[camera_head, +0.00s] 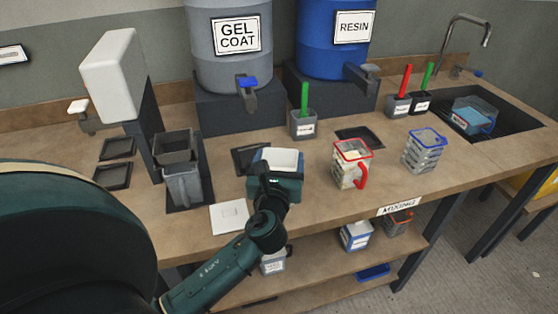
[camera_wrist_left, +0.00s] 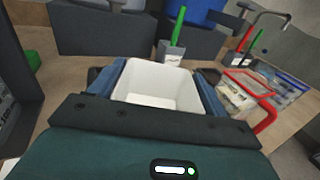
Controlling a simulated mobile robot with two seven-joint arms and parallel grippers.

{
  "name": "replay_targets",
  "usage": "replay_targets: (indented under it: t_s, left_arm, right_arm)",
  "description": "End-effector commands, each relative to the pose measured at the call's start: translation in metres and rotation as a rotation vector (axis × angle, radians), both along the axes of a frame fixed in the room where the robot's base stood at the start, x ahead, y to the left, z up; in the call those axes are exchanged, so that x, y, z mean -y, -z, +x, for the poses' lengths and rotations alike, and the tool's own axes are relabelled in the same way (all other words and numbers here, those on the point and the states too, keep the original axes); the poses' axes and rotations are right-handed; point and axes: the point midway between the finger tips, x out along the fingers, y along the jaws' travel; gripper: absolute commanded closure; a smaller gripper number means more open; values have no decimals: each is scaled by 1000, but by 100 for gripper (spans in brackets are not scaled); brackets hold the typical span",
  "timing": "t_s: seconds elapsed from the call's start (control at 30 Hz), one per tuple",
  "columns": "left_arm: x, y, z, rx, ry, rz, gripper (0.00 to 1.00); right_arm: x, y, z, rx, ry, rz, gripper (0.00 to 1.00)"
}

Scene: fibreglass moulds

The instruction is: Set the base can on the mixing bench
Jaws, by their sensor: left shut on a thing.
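My left gripper (camera_head: 275,180) is shut on a white square open can (camera_head: 279,159), over the front middle of the mixing bench (camera_head: 325,206). I take this for the base can; no label on it shows. In the left wrist view, the white can (camera_wrist_left: 157,82) sits between the two fingers and its visible inside looks empty. The gripper hides its near side and bottom, so I cannot tell whether it touches the bench. My right gripper is not in view.
A red-rimmed jug (camera_head: 350,165) and a blue-rimmed jug (camera_head: 424,152) stand right of the can. A grey can (camera_head: 184,186) stands left. Gel coat (camera_head: 230,50) and resin (camera_head: 332,40) drums stand behind. A white square plate (camera_head: 230,216) lies at the front edge.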

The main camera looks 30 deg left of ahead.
Motion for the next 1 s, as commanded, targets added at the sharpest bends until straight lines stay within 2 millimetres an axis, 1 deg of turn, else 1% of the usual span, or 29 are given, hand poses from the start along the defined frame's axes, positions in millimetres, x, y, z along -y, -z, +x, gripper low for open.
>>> replay_targets:
  t_s: [0.07, 0.1, 0.33, 0.67, 0.77, 1.0]
  left_arm:
    - [0, 1, 0, 4, 0, 3, 95]
    - [0, 3, 0, -1, 0, 2, 21]
    - [0, 2, 0, 0, 0, 1, 3]
    - [1, -1, -2, -1, 1, 0, 2]
    - [7, 1, -14, -3, 2, 0, 2]
    - [30, 1, -60, -3, 1, -3, 2]
  right_arm:
    - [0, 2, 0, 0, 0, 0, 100]
    - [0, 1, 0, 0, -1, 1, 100]
    - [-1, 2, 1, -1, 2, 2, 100]
    - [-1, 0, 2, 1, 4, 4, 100]
    - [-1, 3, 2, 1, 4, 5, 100]
    - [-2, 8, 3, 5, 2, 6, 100]
